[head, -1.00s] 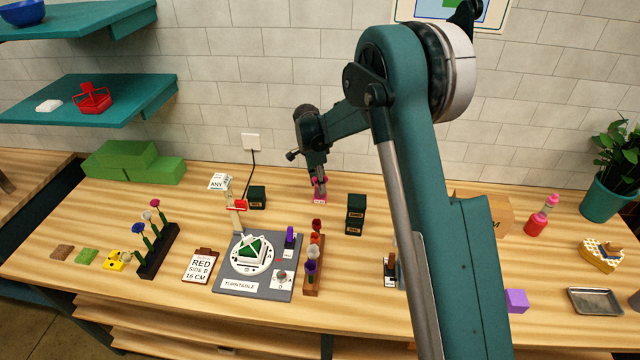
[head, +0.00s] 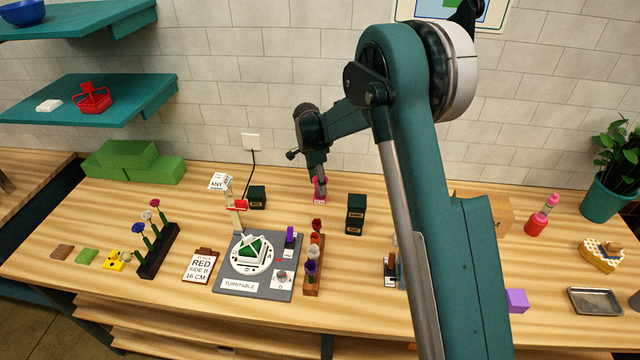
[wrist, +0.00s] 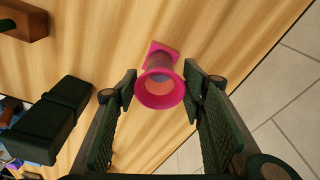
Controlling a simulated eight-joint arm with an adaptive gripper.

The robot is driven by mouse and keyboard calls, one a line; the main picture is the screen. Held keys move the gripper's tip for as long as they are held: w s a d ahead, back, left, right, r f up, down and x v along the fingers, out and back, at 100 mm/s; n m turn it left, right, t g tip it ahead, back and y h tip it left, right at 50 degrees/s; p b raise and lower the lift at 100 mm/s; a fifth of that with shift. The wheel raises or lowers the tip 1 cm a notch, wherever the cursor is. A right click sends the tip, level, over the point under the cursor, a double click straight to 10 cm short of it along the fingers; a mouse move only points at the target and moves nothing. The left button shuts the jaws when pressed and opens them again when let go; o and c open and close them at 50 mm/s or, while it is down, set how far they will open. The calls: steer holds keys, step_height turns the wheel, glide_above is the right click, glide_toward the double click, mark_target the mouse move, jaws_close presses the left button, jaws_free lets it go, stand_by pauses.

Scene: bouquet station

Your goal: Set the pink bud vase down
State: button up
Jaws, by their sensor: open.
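The pink bud vase (head: 319,196) stands on the wooden table near the back wall in the head view. In the wrist view the vase (wrist: 160,88) shows its flared round mouth and a square pink base on the wood. My gripper (head: 318,179) is directly over and around the upper part of the vase. In the wrist view my gripper (wrist: 163,95) is open, with one finger on each side of the vase mouth and gaps showing. My gripper partly hides the vase in the head view.
A rack of flowers (head: 315,262) and the turntable (head: 252,262) lie in front. The tiled wall (head: 300,130) is close behind.

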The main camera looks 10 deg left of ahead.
mark_target(317, 196)
step_height(317, 196, up, 12)
steer(key=a, duration=0.1)
steer(key=shift+s+a+f, duration=0.2)
steer(key=shift+s+a, duration=0.1)
steer(key=shift+s, duration=0.05)
stand_by(0.9)
steer(key=s+d+r+n+t+y, duration=0.1)
steer(key=s+d+r+n+t, duration=0.35)
steer(key=s+d+r, duration=1.55)
steer(key=s+d+f+n, duration=0.2)
steer(key=s+d, duration=0.3)
steer(key=s, duration=0.3)
steer(key=s+d+f+n+t, duration=0.1)
steer(key=s+d+n, duration=0.3)
steer(key=s, duration=0.5)
steer(key=s+d+f+n+t, duration=0.1)
steer(key=s+d+f+n, duration=0.1)
steer(key=s+d, duration=0.3)
steer(key=s+n, duration=0.1)
steer(key=s, duration=0.3)
steer(key=shift+s+d+f+y, duration=0.25)
steer(key=shift+d+f+y, duration=0.05)
steer(key=shift+d, duration=0.05)
